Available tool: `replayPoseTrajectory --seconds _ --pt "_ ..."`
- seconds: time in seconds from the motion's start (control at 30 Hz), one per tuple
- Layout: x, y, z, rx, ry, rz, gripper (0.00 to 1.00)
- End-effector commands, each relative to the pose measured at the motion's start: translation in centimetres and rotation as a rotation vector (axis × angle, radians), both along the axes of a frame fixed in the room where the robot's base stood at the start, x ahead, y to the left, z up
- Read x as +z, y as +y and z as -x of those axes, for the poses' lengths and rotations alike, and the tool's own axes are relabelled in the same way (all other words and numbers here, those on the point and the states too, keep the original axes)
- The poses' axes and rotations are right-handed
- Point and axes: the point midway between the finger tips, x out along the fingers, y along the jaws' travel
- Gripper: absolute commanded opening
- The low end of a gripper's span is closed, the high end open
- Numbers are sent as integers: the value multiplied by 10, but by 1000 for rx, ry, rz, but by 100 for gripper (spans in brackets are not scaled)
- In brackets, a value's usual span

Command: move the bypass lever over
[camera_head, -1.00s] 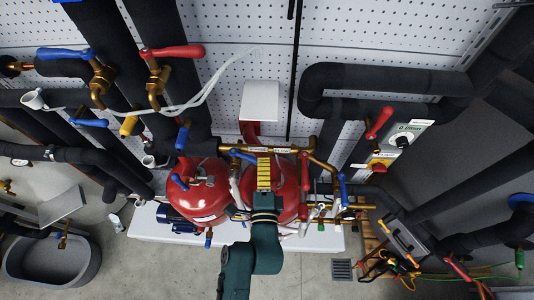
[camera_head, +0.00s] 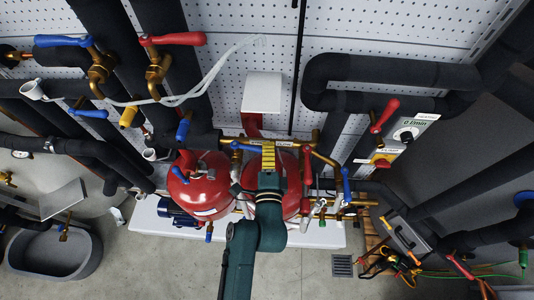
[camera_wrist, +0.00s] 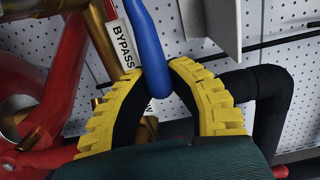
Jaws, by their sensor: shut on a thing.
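The bypass lever (camera_wrist: 149,45) is a blue handle in the wrist view, beside a white label (camera_wrist: 119,45) reading BYPASS. Its rounded lower end sits between the yellow ridged fingers of my gripper (camera_wrist: 154,88), which are closed in on it. In the head view my gripper (camera_head: 268,156) is at the brass pipe (camera_head: 298,146) in front of the red tanks. A blue lever part (camera_head: 245,147) shows just left of the fingers there; the rest is hidden behind them.
Red tanks (camera_head: 201,190) stand close below the gripper. Another blue lever (camera_head: 345,185) and a red lever (camera_head: 384,113) are at the right. Thick black pipes (camera_head: 330,70) frame the perforated wall panel. A white box (camera_head: 262,93) is above the gripper.

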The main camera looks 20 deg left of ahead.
Motion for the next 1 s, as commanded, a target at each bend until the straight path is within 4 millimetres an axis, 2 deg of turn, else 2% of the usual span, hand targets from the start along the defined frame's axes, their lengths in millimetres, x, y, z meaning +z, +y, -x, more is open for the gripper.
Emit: replayPoseTrajectory --seconds 0.27,0.53,0.77,0.8,0.9,0.97,1.0 --pt "-1 -1 -1 -3 0 1 0" --pt "-1 3 -16 -3 0 1 0" --pt "-1 3 -17 -4 1 2 0" --pt "-1 3 -17 -4 0 1 11" --pt "-1 3 -17 -4 0 1 30" --pt "0 3 -17 -3 0 1 41" --pt "0 4 -17 -3 0 1 41"
